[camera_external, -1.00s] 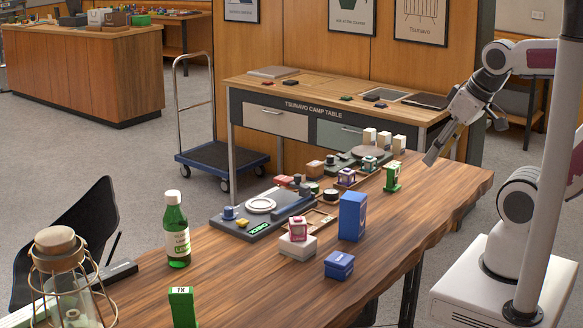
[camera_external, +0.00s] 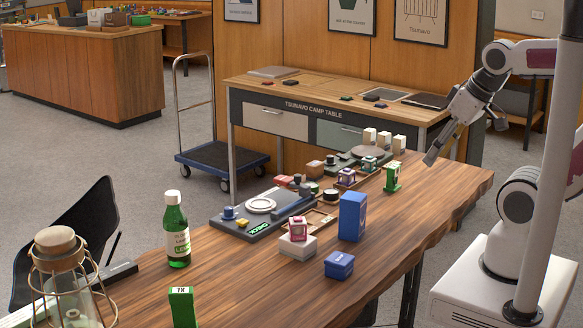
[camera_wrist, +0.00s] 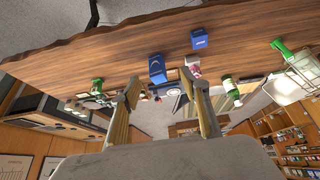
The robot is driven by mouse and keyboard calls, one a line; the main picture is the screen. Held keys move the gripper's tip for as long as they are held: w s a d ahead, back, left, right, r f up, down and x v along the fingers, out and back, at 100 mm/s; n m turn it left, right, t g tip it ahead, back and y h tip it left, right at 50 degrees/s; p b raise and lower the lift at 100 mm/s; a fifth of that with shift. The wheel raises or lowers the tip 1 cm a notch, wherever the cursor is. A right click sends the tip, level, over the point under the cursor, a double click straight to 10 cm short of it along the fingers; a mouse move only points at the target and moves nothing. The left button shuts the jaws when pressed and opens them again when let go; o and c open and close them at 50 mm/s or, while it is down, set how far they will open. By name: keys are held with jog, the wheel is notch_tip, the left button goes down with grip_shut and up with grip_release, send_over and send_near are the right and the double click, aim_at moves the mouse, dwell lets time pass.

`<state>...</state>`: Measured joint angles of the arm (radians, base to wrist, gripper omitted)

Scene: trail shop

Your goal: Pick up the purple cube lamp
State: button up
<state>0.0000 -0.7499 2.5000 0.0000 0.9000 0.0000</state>
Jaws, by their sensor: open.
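My gripper (camera_external: 431,158) is at the upper right, above the table's far right end, well apart from the lamp. In the wrist view my gripper (camera_wrist: 194,90) has its two fingers spread apart with nothing held between them. I cannot make out the purple lamp in the wrist view.
A tall blue box (camera_external: 352,216), a small blue box (camera_external: 339,265) and a pink cube (camera_external: 298,228) on a white block stand nearer. A green bottle (camera_external: 177,231) and a wire lantern (camera_external: 66,275) are at left. The right side of the wooden table (camera_external: 440,190) is clear.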

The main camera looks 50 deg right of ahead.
jog(key=shift+o, duration=0.6)
jog(key=shift+w, duration=0.1)
jog(key=w+d+f+m+t+h, duration=0.1)
jog(key=w+d+t+h, duration=0.1)
jog(key=w+d, duration=0.9)
jog(key=w+d+f+t+h, duration=0.1)
jog(key=w+d+h, duration=0.1)
jog(key=w+d, duration=0.9)
jog(key=w+d+f+t+y, duration=0.15)
jog(key=w+d+f, duration=0.25)
jog(key=w+f, duration=0.55)
jog(key=n+t+y, duration=0.1)
jog(key=t+y, duration=0.1)
jog(key=y, duration=0.1)
send_near(347, 178)
jog(key=w+d+r, duration=0.1)
jog(key=w+d, duration=0.1)
jog(key=shift+s+d+r+h, duration=0.15)
jog(key=shift+h, duration=0.1)
jog(key=shift+x, duration=1.35)
